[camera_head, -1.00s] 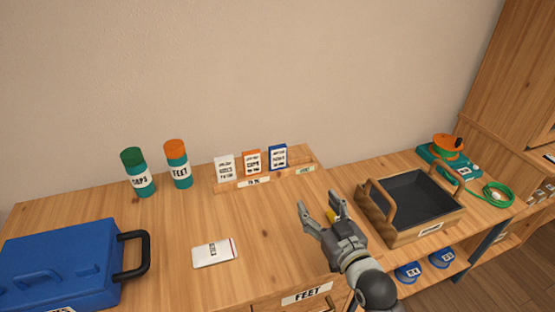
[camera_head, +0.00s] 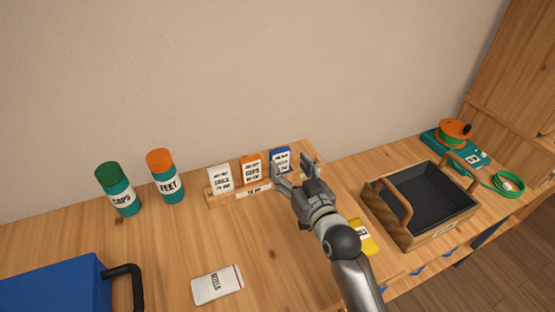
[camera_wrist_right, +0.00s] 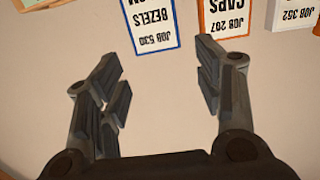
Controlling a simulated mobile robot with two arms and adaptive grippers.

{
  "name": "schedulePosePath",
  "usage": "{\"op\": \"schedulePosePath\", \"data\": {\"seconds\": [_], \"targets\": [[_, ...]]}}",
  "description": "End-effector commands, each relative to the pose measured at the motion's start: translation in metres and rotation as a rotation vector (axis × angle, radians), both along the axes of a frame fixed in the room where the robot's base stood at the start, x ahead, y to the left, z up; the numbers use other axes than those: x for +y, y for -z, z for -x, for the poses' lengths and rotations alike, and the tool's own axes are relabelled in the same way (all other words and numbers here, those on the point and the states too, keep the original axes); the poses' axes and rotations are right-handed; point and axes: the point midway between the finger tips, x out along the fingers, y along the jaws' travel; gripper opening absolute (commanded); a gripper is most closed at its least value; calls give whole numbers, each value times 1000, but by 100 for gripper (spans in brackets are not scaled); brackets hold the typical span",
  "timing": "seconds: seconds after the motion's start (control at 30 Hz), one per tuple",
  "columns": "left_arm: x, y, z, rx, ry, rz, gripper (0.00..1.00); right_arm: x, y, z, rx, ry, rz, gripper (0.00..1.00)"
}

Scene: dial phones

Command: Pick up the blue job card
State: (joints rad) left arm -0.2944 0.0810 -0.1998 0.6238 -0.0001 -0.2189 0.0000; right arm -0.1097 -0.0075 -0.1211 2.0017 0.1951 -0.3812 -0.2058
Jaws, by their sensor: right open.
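The blue job card (camera_head: 280,157) stands upright at the right end of the row of cards in the wooden rack (camera_head: 213,196). Its lower part is partly hidden by my right gripper (camera_head: 295,168). That gripper is open and empty, in front of and slightly right of the card. In the right wrist view the blue-edged card (camera_wrist_right: 150,22) appears upside down, reading JOB 530 BEZELS, beyond the spread fingers (camera_wrist_right: 160,90) and left of the gap's centre. No contact shows. My left gripper is not in view.
An orange card (camera_head: 251,170) and a white card (camera_head: 220,179) stand left of the blue one. Green-capped (camera_head: 118,190) and orange-capped (camera_head: 165,177) bottles stand further left. A black-lined tray (camera_head: 425,200) is at right.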

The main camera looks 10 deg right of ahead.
Motion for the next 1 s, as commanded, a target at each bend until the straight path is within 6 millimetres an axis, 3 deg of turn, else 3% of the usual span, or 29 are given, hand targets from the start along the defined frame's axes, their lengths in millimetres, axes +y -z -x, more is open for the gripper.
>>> {"op": "schedulePosePath", "data": {"seconds": [0.1, 0.23, 0.7, 1.0], "targets": [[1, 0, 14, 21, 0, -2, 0, 3, 0, -17, -1, 0, -2, 61], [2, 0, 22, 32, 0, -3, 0, 5, 1, -26, 0, 0, -1, 61], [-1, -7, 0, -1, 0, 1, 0, 12, 4, -75, -1, 1, -1, 61], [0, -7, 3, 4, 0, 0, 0, 12, 5, -78, 0, 1, 0, 61]]}}
